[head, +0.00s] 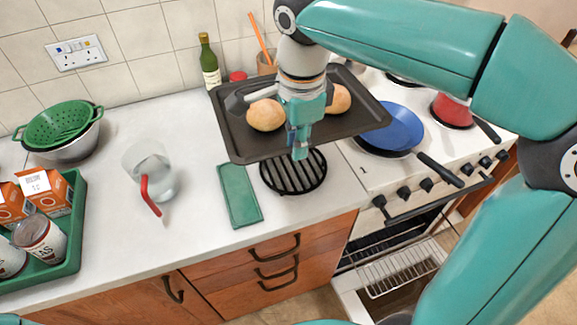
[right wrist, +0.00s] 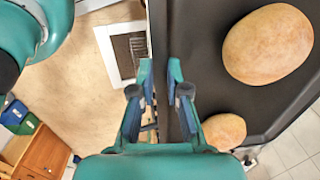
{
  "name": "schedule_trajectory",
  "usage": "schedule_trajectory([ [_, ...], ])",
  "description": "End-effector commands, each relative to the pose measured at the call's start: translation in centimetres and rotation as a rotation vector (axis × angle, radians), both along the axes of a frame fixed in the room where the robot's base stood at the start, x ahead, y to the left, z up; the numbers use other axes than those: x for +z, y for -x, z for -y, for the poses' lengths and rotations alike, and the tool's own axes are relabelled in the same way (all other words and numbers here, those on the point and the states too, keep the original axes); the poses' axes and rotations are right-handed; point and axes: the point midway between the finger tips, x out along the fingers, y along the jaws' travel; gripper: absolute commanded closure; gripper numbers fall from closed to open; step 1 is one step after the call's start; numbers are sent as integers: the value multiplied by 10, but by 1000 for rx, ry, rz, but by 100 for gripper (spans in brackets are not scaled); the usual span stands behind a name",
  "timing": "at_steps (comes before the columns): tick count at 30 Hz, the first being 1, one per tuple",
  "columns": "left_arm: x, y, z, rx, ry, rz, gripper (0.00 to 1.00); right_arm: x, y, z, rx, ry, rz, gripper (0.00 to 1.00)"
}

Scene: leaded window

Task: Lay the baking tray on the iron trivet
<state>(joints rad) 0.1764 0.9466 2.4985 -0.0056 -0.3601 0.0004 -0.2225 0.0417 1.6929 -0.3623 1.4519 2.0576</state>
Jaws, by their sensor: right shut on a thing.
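The dark baking tray (head: 237,140) carries two round buns (head: 266,115) and hangs over the back of the worktop in the head view. My right gripper (head: 300,145) is shut on its near rim. In the right wrist view the fingers (right wrist: 160,95) straddle the rim of the tray (right wrist: 205,50), with the buns (right wrist: 268,45) to the right. The black iron trivet (head: 290,181) lies on the worktop just below the near rim; the tray and gripper hide its back part. My left gripper is not in view.
A green cloth (head: 239,196) lies left of the trivet. The hob on the right holds a blue pan (head: 397,130) and a red pot (head: 451,110). A green bottle (head: 209,65) stands behind the tray.

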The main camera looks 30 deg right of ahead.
Motion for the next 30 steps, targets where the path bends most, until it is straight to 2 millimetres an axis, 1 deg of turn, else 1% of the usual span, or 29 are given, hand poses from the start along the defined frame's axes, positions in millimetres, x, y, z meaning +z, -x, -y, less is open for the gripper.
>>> schedule_trajectory([
  [2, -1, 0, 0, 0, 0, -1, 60, -9, 0, 1, -2, 2, 0, 100],
  [5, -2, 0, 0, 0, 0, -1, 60, -27, 2, 2, -5, 1, -2, 100],
  [15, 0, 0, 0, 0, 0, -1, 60, -113, 4, 5, -14, 1, -5, 100],
  [18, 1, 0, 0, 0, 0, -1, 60, -133, 4, 5, -15, 1, -4, 100],
  [21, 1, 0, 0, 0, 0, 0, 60, -147, 4, 5, -15, 1, -2, 100],
  [26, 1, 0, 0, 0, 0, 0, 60, -156, 3, 6, -17, 1, 1, 100],
  [30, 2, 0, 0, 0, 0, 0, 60, -172, 4, 6, -16, 1, -3, 100],
])
